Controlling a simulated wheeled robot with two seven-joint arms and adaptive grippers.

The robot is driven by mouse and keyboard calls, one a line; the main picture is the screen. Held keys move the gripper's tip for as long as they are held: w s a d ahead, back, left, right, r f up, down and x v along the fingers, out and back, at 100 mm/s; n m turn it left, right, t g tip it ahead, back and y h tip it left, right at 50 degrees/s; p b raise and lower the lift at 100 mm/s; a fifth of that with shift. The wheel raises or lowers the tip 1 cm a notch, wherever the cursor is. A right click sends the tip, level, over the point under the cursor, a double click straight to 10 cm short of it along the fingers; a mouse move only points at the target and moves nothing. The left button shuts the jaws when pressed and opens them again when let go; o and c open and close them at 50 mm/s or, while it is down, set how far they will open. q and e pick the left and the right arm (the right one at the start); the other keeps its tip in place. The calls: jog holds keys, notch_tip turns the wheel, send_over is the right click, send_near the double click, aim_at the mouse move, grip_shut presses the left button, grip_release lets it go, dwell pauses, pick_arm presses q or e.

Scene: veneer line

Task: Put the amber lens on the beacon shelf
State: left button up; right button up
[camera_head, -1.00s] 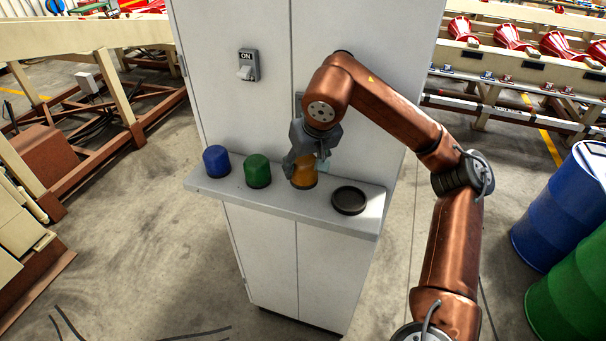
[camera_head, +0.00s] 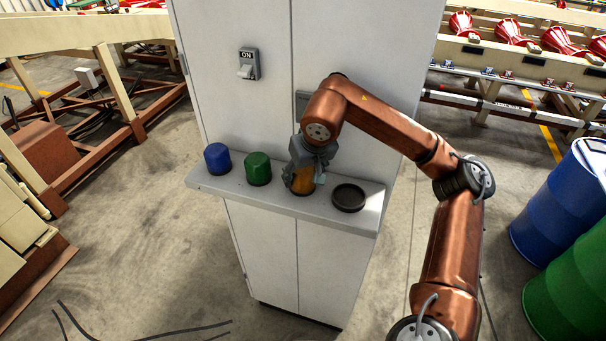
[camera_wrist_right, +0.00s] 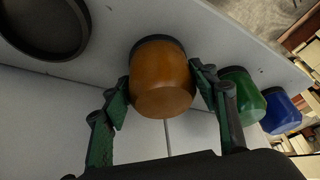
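The amber lens (camera_head: 303,181) stands upright on the pale shelf (camera_head: 231,190) across the front of the cabinet, between the green lens (camera_head: 258,169) and a dark empty round ring (camera_head: 348,197). My right gripper (camera_head: 303,176) is over the amber lens, one finger on each side. In the right wrist view the amber lens (camera_wrist_right: 162,80) sits between the open fingers (camera_wrist_right: 160,88), which are very close to its sides; contact cannot be made out. The blue lens (camera_head: 217,159) stands at the shelf's left end. My left gripper is not in view.
The tall grey cabinet (camera_head: 235,110) rises behind the shelf, with an ON switch (camera_head: 248,64) on its upper left. A blue drum (camera_head: 560,205) and a green drum (camera_head: 575,285) stand at the right. Grey floor is open left of the cabinet.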

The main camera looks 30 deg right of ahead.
jog(key=o, duration=0.3)
jog(key=shift+r, duration=0.3)
jog(key=shift+s+r, duration=0.1)
jog(key=shift+r, duration=0.2)
jog(key=b+v, duration=0.1)
jog(key=v, duration=1)
jog(key=shift+r, duration=0.1)
dwell(0.7)
